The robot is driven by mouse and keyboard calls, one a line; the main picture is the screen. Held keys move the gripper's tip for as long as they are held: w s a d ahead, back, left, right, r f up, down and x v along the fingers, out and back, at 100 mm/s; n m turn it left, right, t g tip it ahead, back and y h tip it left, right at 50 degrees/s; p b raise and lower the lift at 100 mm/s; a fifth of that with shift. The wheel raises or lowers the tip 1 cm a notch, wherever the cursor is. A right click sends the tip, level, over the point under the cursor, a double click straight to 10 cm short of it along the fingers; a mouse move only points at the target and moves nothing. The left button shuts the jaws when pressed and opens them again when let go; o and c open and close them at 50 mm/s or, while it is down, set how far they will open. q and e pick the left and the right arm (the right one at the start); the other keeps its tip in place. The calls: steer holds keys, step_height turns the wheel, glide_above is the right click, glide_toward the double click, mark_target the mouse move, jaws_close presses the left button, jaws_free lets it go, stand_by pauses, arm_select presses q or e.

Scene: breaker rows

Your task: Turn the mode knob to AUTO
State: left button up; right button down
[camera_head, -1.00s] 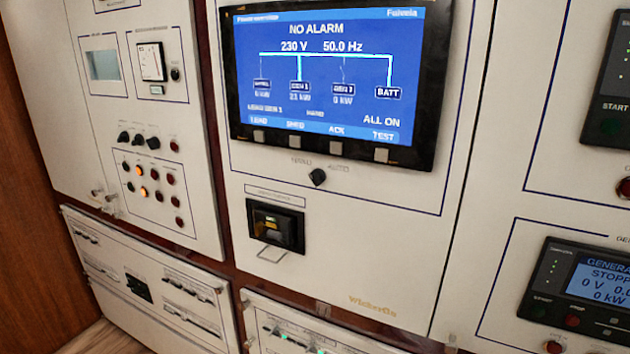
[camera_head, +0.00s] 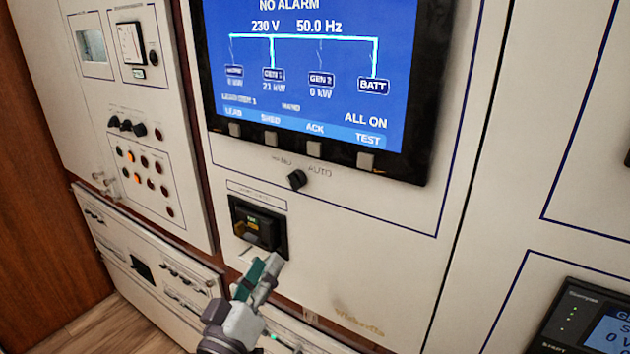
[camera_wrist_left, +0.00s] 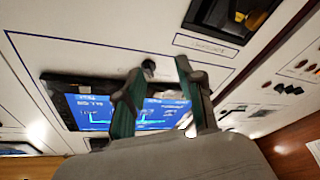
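The mode knob (camera_head: 297,180) is a small black knob on the white panel, below the big screen (camera_head: 320,60). HAND is lettered to its upper left and AUTO to its upper right. Its pointing direction is too small to tell; the screen reads HAND. My left gripper (camera_head: 268,268) is below the knob, in front of the panel near the black breaker window, apart from the knob. In the left wrist view its green-padded fingers (camera_wrist_left: 162,68) are spread with nothing between them. The knob (camera_wrist_left: 148,66) shows there beside the left fingertip. My right gripper is not in view.
A panel with small knobs and lamps (camera_head: 135,165) is at left. The panel right of the knob is bare.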

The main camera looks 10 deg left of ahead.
arm_select(q)
step_height(320, 180, up, 5)
steer(key=s+t, duration=0.1)
steer(key=s, duration=0.1)
steer(key=b, duration=0.4)
glide_toward(292, 185)
steer(key=p+x, duration=0.2)
steer(key=x, duration=0.5)
steer(key=shift+w+r, duration=0.15)
steer(key=shift+w, duration=0.2)
steer(key=shift+w+d+r+p, duration=0.1)
steer(key=shift+w+p, duration=0.2)
steer(key=shift+w, duration=0.25)
steer(key=shift+s, duration=0.1)
jaws_close()
